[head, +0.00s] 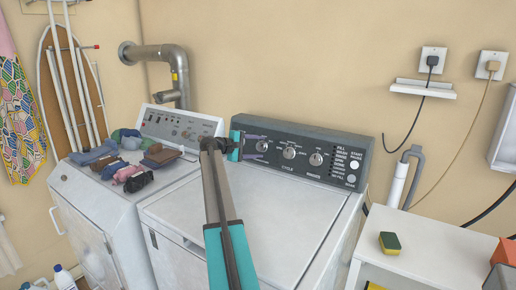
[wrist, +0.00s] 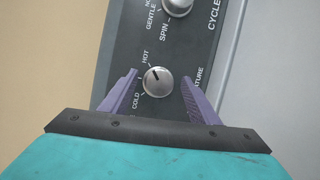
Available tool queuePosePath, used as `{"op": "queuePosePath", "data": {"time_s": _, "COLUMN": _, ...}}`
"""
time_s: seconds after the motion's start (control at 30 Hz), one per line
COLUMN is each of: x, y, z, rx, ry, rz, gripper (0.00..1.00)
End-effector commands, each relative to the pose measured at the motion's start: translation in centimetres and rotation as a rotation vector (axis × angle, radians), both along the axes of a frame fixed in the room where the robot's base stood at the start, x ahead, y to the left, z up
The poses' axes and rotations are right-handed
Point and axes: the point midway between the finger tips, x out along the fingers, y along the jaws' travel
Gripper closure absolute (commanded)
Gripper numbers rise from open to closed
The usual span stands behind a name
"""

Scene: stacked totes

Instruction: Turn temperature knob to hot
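The temperature knob (wrist: 158,86) is a round silver dial on the washer's dark control panel. Its dark mark points up and left in the wrist view, roughly toward the word HOT; COLD is printed lower left. The lettering on its right is partly hidden and ends in "TURE". In the head view the knob (head: 262,146) is at the panel's left end. My gripper (wrist: 158,77) is open, with one purple finger on each side of the knob and visible gaps between. The gripper (head: 254,146) also shows in the head view in front of the panel.
Another silver knob (wrist: 178,4) sits beyond, by SPIN and GENTLE. The panel (head: 335,145) carries more knobs and buttons. A second white machine (head: 100,205) on the left has several folded cloths on top. A white table (head: 430,250) at right holds a sponge (head: 390,242).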

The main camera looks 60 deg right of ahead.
Motion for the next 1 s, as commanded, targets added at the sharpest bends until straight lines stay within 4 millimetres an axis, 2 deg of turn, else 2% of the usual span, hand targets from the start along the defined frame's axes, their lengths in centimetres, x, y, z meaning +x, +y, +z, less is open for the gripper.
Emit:
{"op": "queuePosePath", "data": {"time_s": 0.27, "x": 0.0, "y": 0.0, "z": 0.1, "rx": -0.001, "ry": 0.001, "rz": 0.002, "gripper": 0.45}}
{"op": "queuePosePath", "data": {"time_s": 0.47, "x": 0.3, "y": 0.7, "z": 0.3, "rx": -0.002, "ry": 0.001, "rz": 0.003, "gripper": 0.45}}
{"op": "queuePosePath", "data": {"time_s": 0.67, "x": 1.0, "y": 2.7, "z": 0.8, "rx": -0.001, "ry": 0.001, "rz": 0.003, "gripper": 0.45}}
{"op": "queuePosePath", "data": {"time_s": 1.0, "x": 2.9, "y": 7.6, "z": 2.2, "rx": -0.001, "ry": 0.001, "rz": 0.003, "gripper": 0.45}}
